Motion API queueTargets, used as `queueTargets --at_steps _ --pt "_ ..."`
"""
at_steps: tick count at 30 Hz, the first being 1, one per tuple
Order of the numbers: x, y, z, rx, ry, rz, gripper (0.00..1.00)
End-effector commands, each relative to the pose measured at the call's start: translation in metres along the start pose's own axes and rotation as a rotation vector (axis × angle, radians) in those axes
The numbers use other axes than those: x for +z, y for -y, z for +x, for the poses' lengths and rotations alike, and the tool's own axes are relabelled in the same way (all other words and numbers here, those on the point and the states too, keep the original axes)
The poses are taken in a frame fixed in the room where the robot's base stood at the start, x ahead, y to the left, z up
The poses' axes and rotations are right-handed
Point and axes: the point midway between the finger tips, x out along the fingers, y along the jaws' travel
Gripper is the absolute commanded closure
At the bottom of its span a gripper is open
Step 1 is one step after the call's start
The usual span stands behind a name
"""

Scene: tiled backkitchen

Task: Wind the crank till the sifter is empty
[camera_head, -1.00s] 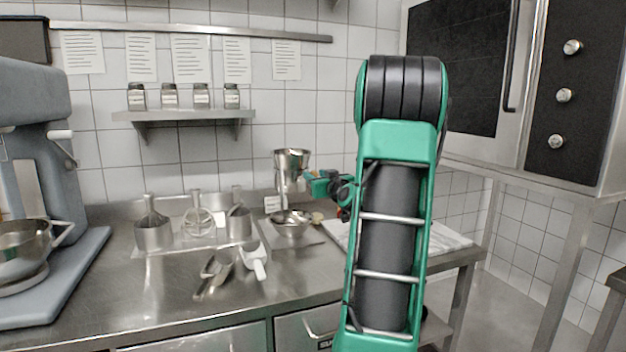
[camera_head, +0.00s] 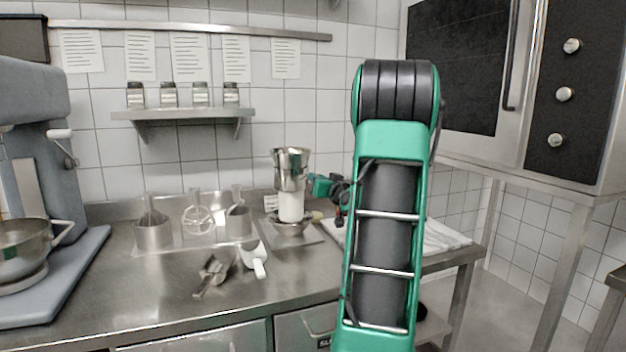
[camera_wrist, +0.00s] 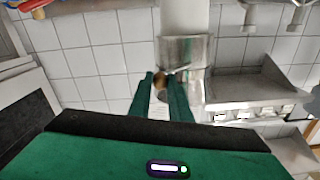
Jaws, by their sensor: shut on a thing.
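The metal sifter (camera_head: 290,168) stands above a metal bowl (camera_head: 290,229) at the back of the counter. A wide white column of flour (camera_head: 291,207) falls from its underside into the bowl. My gripper (camera_head: 320,186) is at the sifter's right side. In the wrist view, turned over, my gripper (camera_wrist: 162,90) has its green fingers shut on a small brown crank knob (camera_wrist: 161,80), close beside the sifter's metal body (camera_wrist: 188,52). The flour column (camera_wrist: 182,14) shows at the top there.
A scoop (camera_head: 212,274) and a white-handled scoop (camera_head: 254,260) lie on the counter in front. Utensil pots (camera_head: 154,236) stand left, with a mixer (camera_head: 40,180) beyond. A wall shelf (camera_head: 185,114) holds jars. A white cloth (camera_head: 445,238) lies right.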

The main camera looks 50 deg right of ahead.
Motion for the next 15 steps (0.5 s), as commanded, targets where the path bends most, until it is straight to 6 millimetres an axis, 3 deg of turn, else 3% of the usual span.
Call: queueTargets --at_steps 15 --pt "0.030 -0.004 0.000 -0.004 -0.005 0.492 1.00"
